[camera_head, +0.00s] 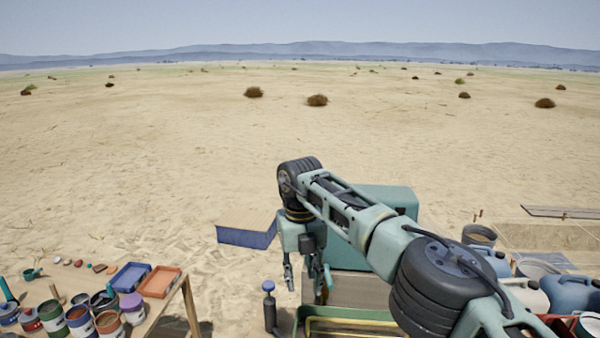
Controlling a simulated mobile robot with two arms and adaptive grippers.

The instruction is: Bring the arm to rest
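My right arm reaches in from the lower right and bends down at its far end. My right gripper (306,284) hangs from it, fingers pointing down. The fingers stand apart with nothing visible between them, so it is open and empty. My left gripper is not in view.
A wooden table (166,312) at lower left holds a blue tray (130,276), an orange tray (160,282), several paint cans (78,320) and small pieces. Jugs (572,292) and buckets (480,236) crowd the right. Open sand lies beyond.

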